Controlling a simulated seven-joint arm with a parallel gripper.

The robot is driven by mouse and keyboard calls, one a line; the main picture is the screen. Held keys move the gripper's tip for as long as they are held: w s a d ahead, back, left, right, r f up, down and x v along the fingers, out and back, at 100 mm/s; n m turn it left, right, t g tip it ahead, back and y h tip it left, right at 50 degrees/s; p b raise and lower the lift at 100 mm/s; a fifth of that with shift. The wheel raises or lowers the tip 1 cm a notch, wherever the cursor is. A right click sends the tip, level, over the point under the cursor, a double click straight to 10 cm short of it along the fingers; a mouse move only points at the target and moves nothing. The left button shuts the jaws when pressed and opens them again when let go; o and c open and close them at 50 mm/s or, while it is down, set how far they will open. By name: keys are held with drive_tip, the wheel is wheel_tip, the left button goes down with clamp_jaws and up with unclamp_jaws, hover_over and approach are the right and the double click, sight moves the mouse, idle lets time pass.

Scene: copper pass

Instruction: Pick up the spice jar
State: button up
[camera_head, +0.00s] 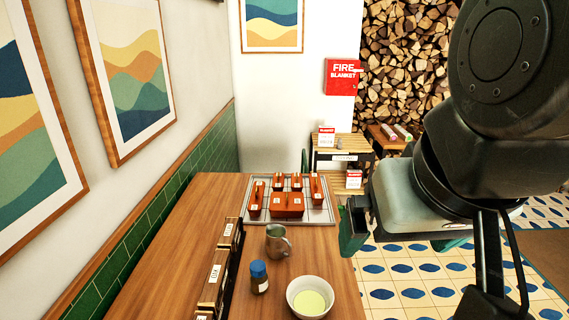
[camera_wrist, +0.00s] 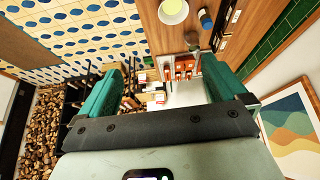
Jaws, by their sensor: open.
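The spice jar (camera_head: 259,277) is small, with a blue lid and a dark body with a pale label. It stands upright on the wooden table in the head view, between the metal mug and the bowl. In the wrist view its blue lid (camera_wrist: 206,19) shows at the top, beside the bowl. My gripper (camera_head: 352,228) is at the right of the table in the head view, apart from the jar. In the wrist view the green fingers of my gripper (camera_wrist: 158,80) are wide apart, with nothing between them.
A metal mug (camera_head: 277,241) stands just behind the jar. A white bowl (camera_head: 310,297) with yellow contents is at its right front. A wooden rack (camera_head: 212,284) with labels runs along its left. A tray (camera_head: 322,216) with brown boxes lies at the table's far end.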

drive_tip(key=c, duration=0.4)
